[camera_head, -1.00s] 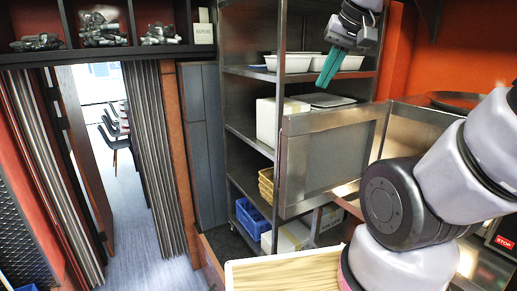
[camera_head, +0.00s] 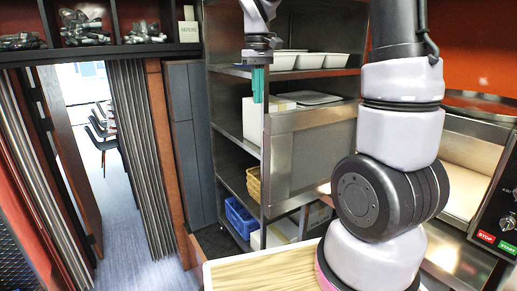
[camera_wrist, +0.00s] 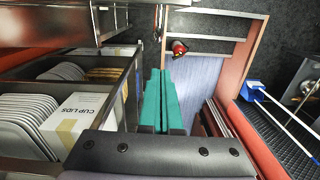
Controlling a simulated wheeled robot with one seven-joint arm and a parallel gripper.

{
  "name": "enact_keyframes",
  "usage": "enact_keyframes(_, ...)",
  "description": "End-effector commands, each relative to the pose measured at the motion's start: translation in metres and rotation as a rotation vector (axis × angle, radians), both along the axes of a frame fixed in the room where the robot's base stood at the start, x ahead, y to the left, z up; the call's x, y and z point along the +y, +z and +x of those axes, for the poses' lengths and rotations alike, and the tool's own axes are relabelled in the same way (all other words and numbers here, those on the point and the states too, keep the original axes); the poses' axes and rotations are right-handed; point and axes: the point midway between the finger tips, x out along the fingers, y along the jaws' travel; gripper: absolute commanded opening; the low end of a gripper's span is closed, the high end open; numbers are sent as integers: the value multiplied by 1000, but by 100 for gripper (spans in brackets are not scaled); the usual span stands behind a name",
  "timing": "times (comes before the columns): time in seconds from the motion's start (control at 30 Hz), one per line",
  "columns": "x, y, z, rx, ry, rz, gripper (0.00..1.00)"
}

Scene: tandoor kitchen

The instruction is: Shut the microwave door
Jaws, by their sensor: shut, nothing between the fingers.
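The microwave door (camera_head: 308,152) is a steel-framed panel with a grey window. It stands wide open, swung out to the left of the microwave (camera_head: 470,178), whose lit cavity shows at the right, partly hidden by my arm. My gripper (camera_head: 257,98) has teal fingers that are shut and empty, pointing down. In the head view it appears just above and left of the door's outer top corner; I cannot tell the gap in depth. In the wrist view the shut teal fingers (camera_wrist: 160,75) show in the middle, with nothing between them.
A steel shelf rack (camera_head: 230,130) with white trays (camera_head: 310,60) and boxes stands behind the door. A cup lids box (camera_wrist: 80,120) shows in the wrist view. A wooden board (camera_head: 265,270) lies in front. Open floor (camera_head: 150,245) leads to the doorway at left.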

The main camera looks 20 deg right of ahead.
Motion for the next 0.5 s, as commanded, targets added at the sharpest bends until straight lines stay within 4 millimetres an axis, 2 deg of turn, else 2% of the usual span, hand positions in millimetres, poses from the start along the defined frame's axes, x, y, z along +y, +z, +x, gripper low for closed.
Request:
enact_keyframes(0.03,6,-15,13,45,39,-18,0)
enact_keyframes(0.2,20,-53,41,151,149,-62,0)
enact_keyframes(0.33,26,-69,52,194,193,-79,0)
enact_keyframes(0.5,27,-80,53,210,208,-85,0)
